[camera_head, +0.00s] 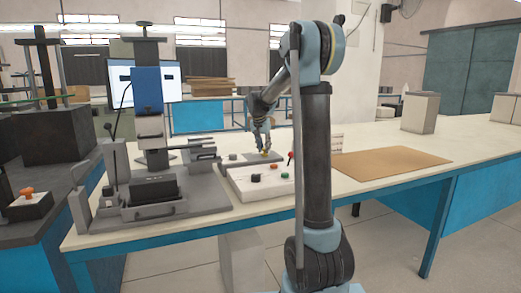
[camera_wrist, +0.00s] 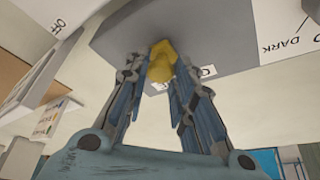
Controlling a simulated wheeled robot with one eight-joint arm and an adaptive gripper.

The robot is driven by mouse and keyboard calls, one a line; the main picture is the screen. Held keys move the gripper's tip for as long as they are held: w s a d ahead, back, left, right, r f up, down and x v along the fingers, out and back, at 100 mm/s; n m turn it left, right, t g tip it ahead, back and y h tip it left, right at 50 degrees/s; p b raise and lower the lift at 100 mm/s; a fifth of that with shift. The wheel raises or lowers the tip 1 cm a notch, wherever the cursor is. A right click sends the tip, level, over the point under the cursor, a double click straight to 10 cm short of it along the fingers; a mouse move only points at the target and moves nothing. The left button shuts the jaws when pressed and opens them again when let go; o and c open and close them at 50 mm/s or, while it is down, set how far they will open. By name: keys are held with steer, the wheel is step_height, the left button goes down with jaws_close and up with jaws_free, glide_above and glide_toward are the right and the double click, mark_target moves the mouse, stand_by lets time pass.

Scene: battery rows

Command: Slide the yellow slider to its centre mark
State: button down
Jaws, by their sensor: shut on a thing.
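The yellow slider (camera_wrist: 162,64) shows in the wrist view on the grey box (camera_wrist: 225,30), between the two fingers of my gripper (camera_wrist: 164,80). The fingers are closed in on it from both sides. A white label partly hidden by a finger lies just right of the slider. In the head view my gripper (camera_head: 264,148) reaches down to the grey box (camera_head: 240,160), and the slider is only a small yellow spot at its fingertips. The slider's centre mark cannot be made out for certain.
A white control panel (camera_head: 250,192) with a black knob, coloured buttons and a red-tipped lever stands in front of the grey box. A press machine (camera_head: 150,140) stands to the left. A brown board (camera_head: 390,163) lies on the table to the right. Printed labels reading "OFF" and "DARK" show in the wrist view.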

steer(key=shift+w+d, duration=0.1)
steer(key=shift+d, duration=0.05)
steer(key=c, duration=1.3)
jaws_free()
steer(key=shift+r, duration=0.1)
steer(key=v, duration=1.1)
steer(key=shift+s+r, duration=0.2)
steer(key=shift+r, duration=0.1)
steer(key=shift+s, duration=0.1)
